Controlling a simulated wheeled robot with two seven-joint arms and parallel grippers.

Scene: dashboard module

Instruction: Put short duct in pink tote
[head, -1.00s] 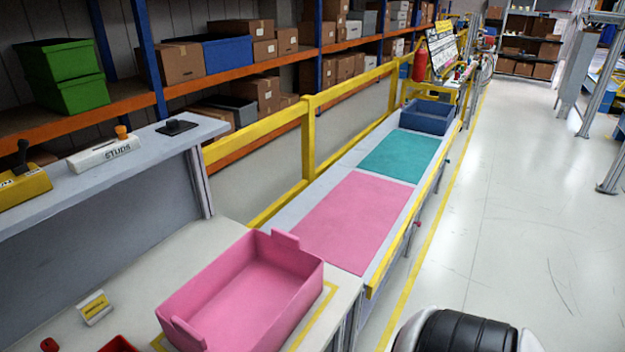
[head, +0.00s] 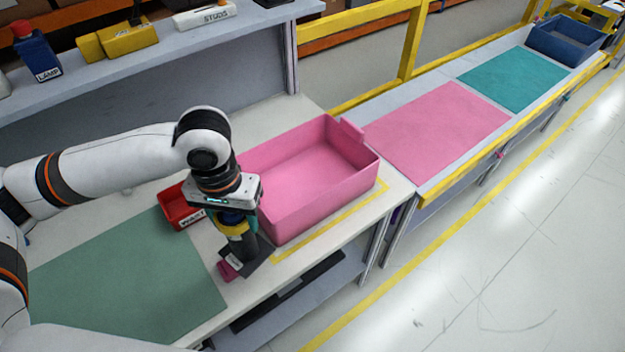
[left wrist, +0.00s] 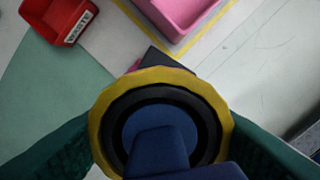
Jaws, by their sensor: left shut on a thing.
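The pink tote (head: 310,205) stands open and empty on the worktable in the head view. One corner of the tote (left wrist: 185,12) shows at the top of the left wrist view. My left gripper (head: 236,222) points down just in front of the tote's near left corner. It is shut on a dark, round piece with a yellow collar (head: 236,229). From above, this piece (left wrist: 100,112) shows a yellow ring around a black and blue middle. A pink part and a white label show at its lower end. I cannot tell whether it is the short duct. My right gripper is not in view.
A small red bin (head: 180,210) stands left of the gripper. A green mat (head: 130,280) covers the table's front left. A dark flat piece (head: 262,254) lies beside the held piece. A pink mat (head: 440,130), teal mat (head: 515,78) and blue bin (head: 565,40) line the conveyor.

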